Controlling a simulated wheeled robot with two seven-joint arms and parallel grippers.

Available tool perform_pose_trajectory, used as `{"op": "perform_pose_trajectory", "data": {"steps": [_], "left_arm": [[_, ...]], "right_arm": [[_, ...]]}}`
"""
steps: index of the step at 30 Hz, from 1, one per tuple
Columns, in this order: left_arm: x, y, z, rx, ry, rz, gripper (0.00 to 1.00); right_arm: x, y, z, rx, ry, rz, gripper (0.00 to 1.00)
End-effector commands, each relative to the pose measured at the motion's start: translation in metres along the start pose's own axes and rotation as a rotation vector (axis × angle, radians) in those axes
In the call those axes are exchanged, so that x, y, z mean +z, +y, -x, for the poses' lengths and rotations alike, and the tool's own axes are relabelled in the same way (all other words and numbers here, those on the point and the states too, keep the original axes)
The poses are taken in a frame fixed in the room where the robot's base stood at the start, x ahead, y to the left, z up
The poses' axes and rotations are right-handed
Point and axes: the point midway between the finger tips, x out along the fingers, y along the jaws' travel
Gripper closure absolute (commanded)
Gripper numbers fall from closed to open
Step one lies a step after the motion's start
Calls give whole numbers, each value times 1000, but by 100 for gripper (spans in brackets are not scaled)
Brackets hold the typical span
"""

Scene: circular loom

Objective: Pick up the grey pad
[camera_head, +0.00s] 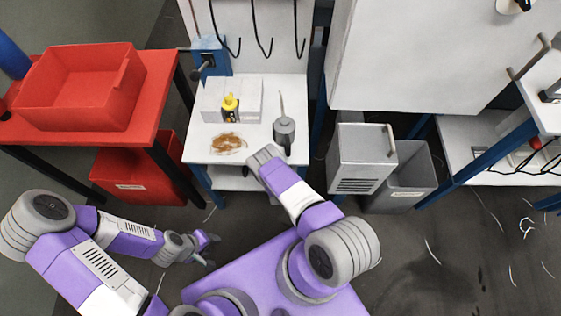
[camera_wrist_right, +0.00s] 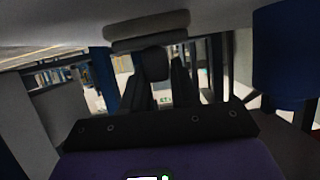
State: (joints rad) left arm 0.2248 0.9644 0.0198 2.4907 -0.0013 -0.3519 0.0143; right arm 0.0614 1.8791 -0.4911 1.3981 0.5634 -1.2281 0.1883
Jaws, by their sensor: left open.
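I cannot make out a grey pad in either view. My left gripper (camera_head: 209,247) is open and empty, low over the floor in front of the small white workbench (camera_head: 200,150). My right arm reaches to the front edge of that bench; its gripper is not visible in the head view. In the right wrist view, dark finger-like shapes of my right gripper (camera_wrist_right: 160,95) show, but their opening is unclear. On the bench are a brown patch (camera_head: 229,143), a yellow-topped bottle (camera_head: 230,107) and a grey can with a spout (camera_head: 284,130).
A red tray (camera_head: 78,85) sits on a red table (camera_head: 156,90) at left, with a red bin (camera_head: 135,176) below. A grey box (camera_head: 360,160) and a grey bin (camera_head: 408,180) stand right of the bench. Dark floor at lower right is mostly open, with scattered threads.

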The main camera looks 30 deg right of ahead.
Motion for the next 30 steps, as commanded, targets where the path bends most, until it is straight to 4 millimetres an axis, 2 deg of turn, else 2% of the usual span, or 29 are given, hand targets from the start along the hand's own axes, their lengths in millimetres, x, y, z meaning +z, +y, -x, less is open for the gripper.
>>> {"op": "perform_pose_trajectory", "data": {"steps": [1, 4, 5, 14, 23, 25, 30], "left_arm": [[0, 0, 0, 0, 0, 0, 57], [0, 0, 0, 0, 0, 0, 57], [0, 0, 0, 0, 0, 0, 57], [0, 0, 1, 0, 0, 0, 57], [1, 6, 17, 0, 0, 0, 57], [1, 8, 23, 0, 0, 0, 57], [1, 12, 31, 0, 0, 0, 57]], "right_arm": [[0, 0, 0, 0, 0, 0, 84], [0, 0, 0, 0, 0, 0, 99], [0, 0, 0, 0, 0, 0, 100], [-2, 0, 1, 0, 0, 0, 100], [-27, 0, 11, 0, -1, -1, 100], [-37, 0, 15, 1, 0, -1, 100], [-20, 0, 48, -1, -6, 2, 100]]}}
